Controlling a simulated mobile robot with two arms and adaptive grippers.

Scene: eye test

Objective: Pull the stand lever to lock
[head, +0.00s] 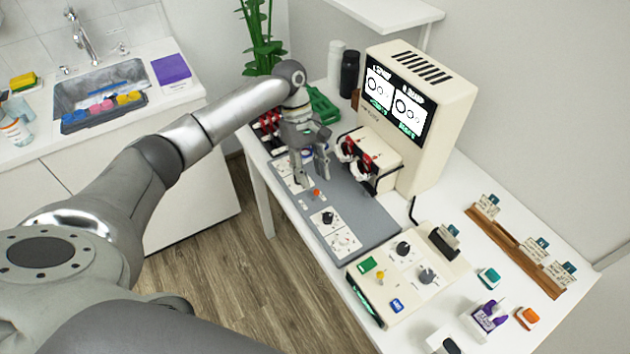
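My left gripper (312,179) points down over the grey base plate (362,215), its two fingers apart with nothing visible between them. A small orange-red knob (317,192) shows just below the fingertips; I cannot tell whether they touch it. The cream machine (428,150) with a lit screen stands right of the gripper, with a red and black mechanism (357,157) on its front. A thin black bent rod (412,209) stands near the machine's front corner. I cannot tell for sure which part is the stand lever. My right gripper is out of view.
A cream control box (405,270) with knobs stands at the plate's near end. A wooden rack (515,245) with labelled cards lies at the right. A plant (262,40) and dark bottle (349,74) stand behind. A sink (100,95) is at the left.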

